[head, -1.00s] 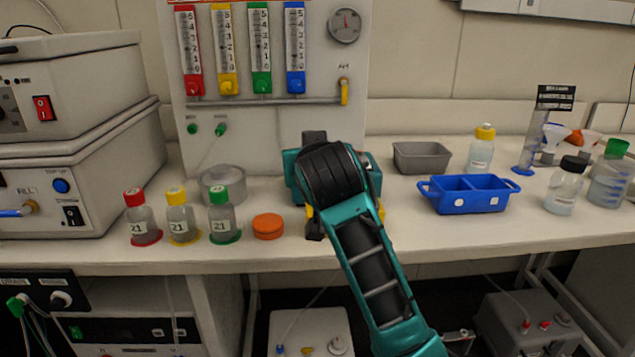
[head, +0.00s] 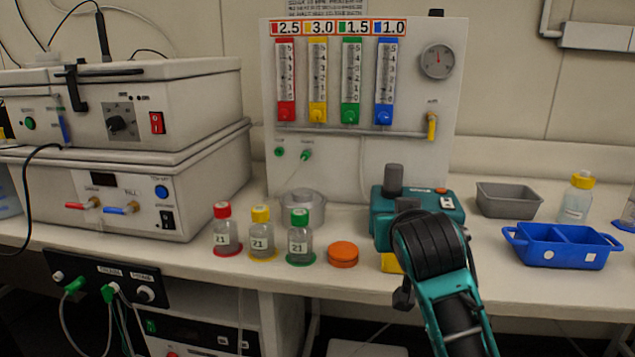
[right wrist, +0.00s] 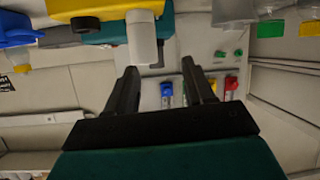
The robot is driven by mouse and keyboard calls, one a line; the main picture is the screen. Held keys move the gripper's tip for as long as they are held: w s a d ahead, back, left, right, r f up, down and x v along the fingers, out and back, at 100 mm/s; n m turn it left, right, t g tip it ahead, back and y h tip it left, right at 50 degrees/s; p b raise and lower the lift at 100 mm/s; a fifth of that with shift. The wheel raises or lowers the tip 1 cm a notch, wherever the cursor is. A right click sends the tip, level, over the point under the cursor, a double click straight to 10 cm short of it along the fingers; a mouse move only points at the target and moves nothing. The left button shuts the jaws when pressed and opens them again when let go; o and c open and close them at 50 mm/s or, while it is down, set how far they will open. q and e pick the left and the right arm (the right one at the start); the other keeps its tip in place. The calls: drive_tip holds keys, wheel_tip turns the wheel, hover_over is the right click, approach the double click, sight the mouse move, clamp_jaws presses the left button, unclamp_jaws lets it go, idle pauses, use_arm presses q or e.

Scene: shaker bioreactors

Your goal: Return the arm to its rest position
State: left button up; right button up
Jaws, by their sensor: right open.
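My right arm (head: 440,270), teal and black, rises from the bottom right in the head view, in front of the bench. Its fingertips cannot be made out there. In the right wrist view my right gripper (right wrist: 165,82) has its two black fingers spread apart, with nothing between them. That view is upside down. Beyond the fingers are a pale grey cylinder (right wrist: 142,38) and the teal and yellow device (right wrist: 105,30). In the head view the teal device (head: 452,208) stands on the bench behind my arm, partly hidden by it. My left gripper is not in view.
Several capped bottles (head: 260,240) and an orange lid (head: 343,254) stand left of my arm. A blue divided tray (head: 560,250) and a grey bin (head: 510,200) are to its right. The flowmeter panel (head: 440,110) stands behind. Stacked instruments (head: 150,150) fill the left.

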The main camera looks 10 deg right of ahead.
drive_tip(key=s+d+f+n+g+y, duration=0.1)
drive_tip(key=s+f+g, duration=0.1)
drive_tip(key=s+f, duration=0.5)
drive_tip(key=s+f+g, duration=0.2)
drive_tip(key=s+f, duration=0.2)
drive_tip(key=f, duration=0.5)
drive_tip(key=s+f+n+g+y, duration=0.1)
drive_tip(key=s+f+g, duration=0.3)
drive_tip(key=s, duration=0.6)
drive_tip(key=s+f+n+g+y, duration=0.1)
drive_tip(key=s+f, duration=0.5)
drive_tip(key=s, duration=0.5)
drive_tip(key=w+a+f+n+t+y+p, duration=0.1)
drive_tip(key=w+a+f+t+p, duration=0.1)
drive_tip(key=w+f+t, duration=0.4)
drive_tip(key=shift+w+a+t+y+p, duration=0.15)
drive_tip(key=shift+w+t+y+p, duration=0.2)
drive_tip(key=shift+w, duration=0.4)
